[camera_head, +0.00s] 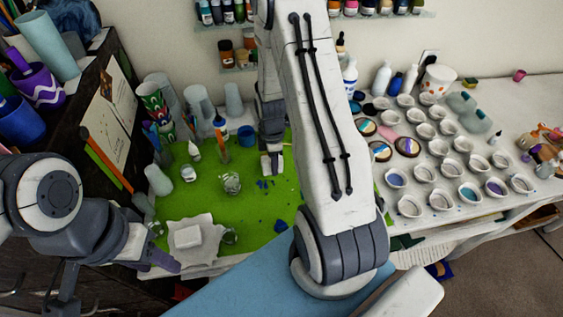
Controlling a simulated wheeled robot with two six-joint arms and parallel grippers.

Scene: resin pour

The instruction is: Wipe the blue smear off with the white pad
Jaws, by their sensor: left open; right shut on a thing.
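My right gripper (271,166) reaches down over the back right part of the green mat (205,195), behind my forearm. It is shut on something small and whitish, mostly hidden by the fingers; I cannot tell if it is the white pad. A white block (187,237), which looks like a pad, lies on a white sheet at the mat's front left. Small dark blue marks (265,184) show on the mat just below the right gripper, and a larger blue patch (281,225) lies nearer the front. My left gripper (115,272) is open and empty at the lower left, left of the white sheet.
Clear glass cups (231,183), small bottles and a blue cup (246,136) stand on the mat. Cups line its left side. Rows of small white dishes (423,172) fill the right. A dark shelf (100,110) stands left. My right arm hides the middle.

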